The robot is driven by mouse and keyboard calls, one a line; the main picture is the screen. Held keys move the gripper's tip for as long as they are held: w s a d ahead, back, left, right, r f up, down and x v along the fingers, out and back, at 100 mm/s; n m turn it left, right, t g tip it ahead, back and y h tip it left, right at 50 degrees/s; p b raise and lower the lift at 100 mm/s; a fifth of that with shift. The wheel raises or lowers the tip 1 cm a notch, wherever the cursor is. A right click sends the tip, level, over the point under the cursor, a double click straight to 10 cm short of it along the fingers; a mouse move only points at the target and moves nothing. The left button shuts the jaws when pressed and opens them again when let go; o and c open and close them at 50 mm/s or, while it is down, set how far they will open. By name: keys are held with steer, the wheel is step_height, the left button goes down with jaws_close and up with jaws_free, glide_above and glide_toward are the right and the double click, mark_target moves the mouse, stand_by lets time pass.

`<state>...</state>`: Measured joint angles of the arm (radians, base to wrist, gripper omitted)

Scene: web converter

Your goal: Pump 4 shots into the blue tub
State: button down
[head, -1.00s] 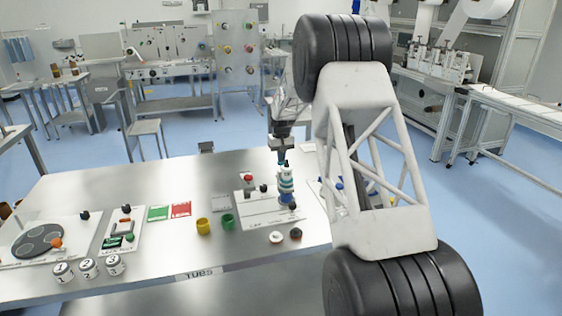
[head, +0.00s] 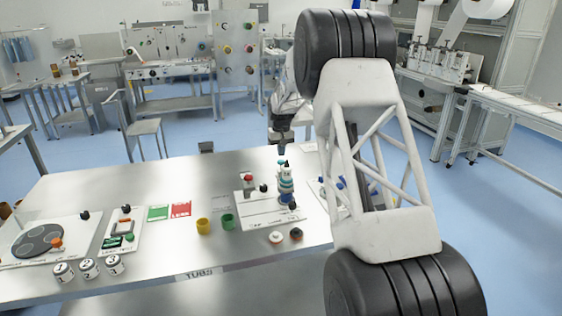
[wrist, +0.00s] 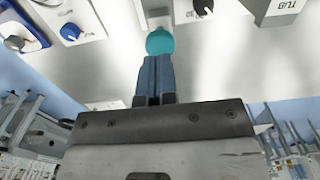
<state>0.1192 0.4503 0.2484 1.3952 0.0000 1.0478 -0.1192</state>
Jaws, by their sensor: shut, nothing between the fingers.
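The pump dispenser (head: 286,183), with a teal and white body, stands upright on a light panel on the steel table. Its round teal top (wrist: 160,42) shows just beyond my fingertips in the wrist view. My gripper (head: 281,151) points down above the pump, with its blue fingers together and empty. A small gap seems to show between the fingertips and the pump top in the head view. A blue part (head: 287,199) shows at the pump's foot; I cannot tell whether it is the blue tub.
A yellow tub (head: 203,225) and a green tub (head: 228,221) stand left of the pump panel. A red-topped item (head: 248,180) and dark knobs are close to the pump. White numbered jars (head: 88,268) stand at the front left. My arm covers the table's right side.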

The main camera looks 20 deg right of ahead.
mark_target(281, 160)
steer(key=shift+f, duration=2.05)
stand_by(1.0)
steer(key=shift+r, duration=2.05)
